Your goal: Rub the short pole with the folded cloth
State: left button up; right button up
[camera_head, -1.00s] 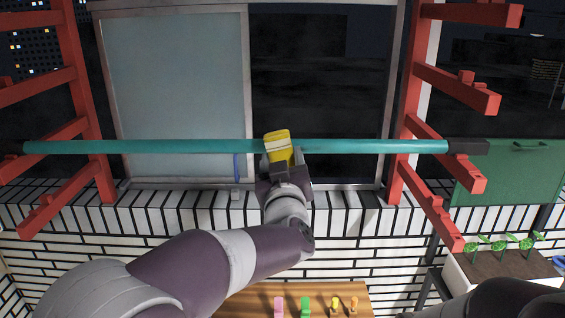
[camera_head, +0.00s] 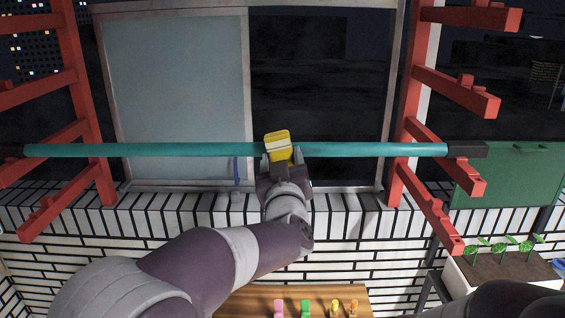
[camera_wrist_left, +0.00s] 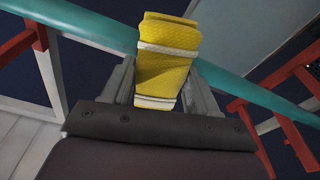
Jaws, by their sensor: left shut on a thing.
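The short pole (camera_head: 180,149) is a teal bar lying level across red rack arms on both sides. It also shows in the left wrist view (camera_wrist_left: 95,27), running diagonally behind the cloth. The folded cloth (camera_head: 277,138) is yellow with white bands; in the left wrist view (camera_wrist_left: 168,60) it stands up between the fingers. My left gripper (camera_head: 279,158) is shut on the cloth and holds it at the middle of the pole. The cloth overlaps the pole in view; I cannot tell how firmly they touch. My right gripper is not in view; only a dark part of my right arm shows at bottom right.
Red rack posts (camera_head: 82,100) stand left and right (camera_head: 408,110). A window (camera_head: 175,90) is behind the pole. A green box (camera_head: 512,172) and a planter (camera_head: 505,268) are at right. A wooden surface (camera_head: 245,302) with small coloured pegs is below.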

pick_arm(q)
jog(key=shift+w, duration=0.3)
